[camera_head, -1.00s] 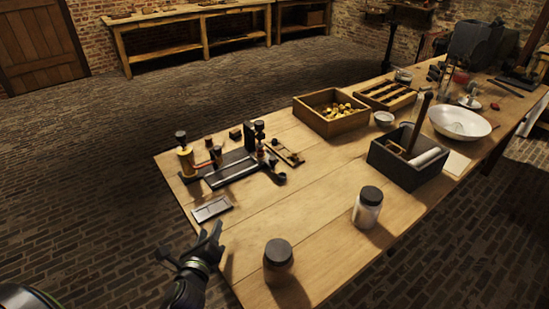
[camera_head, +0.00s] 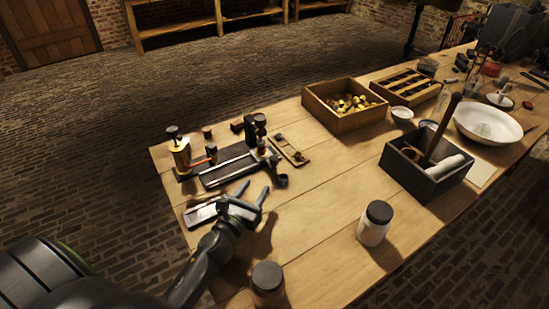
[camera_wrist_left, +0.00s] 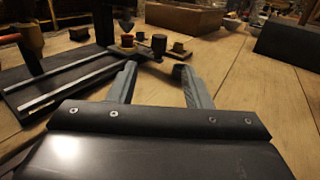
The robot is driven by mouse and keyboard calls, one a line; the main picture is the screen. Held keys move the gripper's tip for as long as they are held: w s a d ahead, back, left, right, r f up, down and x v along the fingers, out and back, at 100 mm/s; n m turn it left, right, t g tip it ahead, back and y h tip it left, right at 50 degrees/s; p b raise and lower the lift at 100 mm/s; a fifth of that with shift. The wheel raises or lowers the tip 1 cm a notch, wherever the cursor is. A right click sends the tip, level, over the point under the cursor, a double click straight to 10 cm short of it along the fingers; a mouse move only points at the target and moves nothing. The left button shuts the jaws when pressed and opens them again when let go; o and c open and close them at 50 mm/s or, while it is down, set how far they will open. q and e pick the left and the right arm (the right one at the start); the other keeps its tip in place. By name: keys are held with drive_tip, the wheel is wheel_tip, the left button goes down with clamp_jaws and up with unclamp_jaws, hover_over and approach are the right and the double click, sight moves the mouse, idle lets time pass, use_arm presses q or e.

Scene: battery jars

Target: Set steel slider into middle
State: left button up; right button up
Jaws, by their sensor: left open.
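A dark apparatus base (camera_head: 222,160) with pale steel rails (camera_head: 238,170) lies at the table's far left, with a brass post (camera_head: 182,155) and dark knobs on it. Its railed base (camera_wrist_left: 62,78) fills the left of the left wrist view. A flat steel-coloured plate (camera_head: 200,214) lies in front of it, partly hidden by my left gripper. I cannot tell for sure which steel part is the slider. My left gripper (camera_head: 254,190) is open and empty, its fingers pointing toward the apparatus's near right end. Its fingers (camera_wrist_left: 155,68) are apart in the left wrist view. My right gripper is out of view.
Two lidded jars stand at the front, one clear (camera_head: 374,224) and one near the edge (camera_head: 268,284). A wooden box of brass pieces (camera_head: 332,120), a slotted tray (camera_head: 402,86), a dark bin (camera_head: 418,178) and a white bowl (camera_head: 488,124) stand right. The middle table is clear.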

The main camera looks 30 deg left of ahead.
sight(272, 163)
use_arm(q)
drive_tip(key=w, duration=0.8)
drive_tip(key=shift+w+a+f+b, duration=0.1)
drive_tip(key=shift+w+a+b, duration=0.15)
drive_tip(key=shift+w+b, duration=0.15)
drive_tip(key=w, duration=0.3)
drive_tip(key=shift+w+a+b, duration=0.1)
drive_tip(key=shift+w+b, duration=0.25)
drive_tip(key=shift+b, duration=0.05)
drive_tip(key=shift+w+a, duration=0.1)
drive_tip(key=shift+w, duration=0.55)
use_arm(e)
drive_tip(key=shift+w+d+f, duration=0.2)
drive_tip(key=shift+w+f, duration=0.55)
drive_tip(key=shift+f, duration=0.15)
use_arm(q)
drive_tip(key=shift+c, duration=0.3)
clamp_jaws()
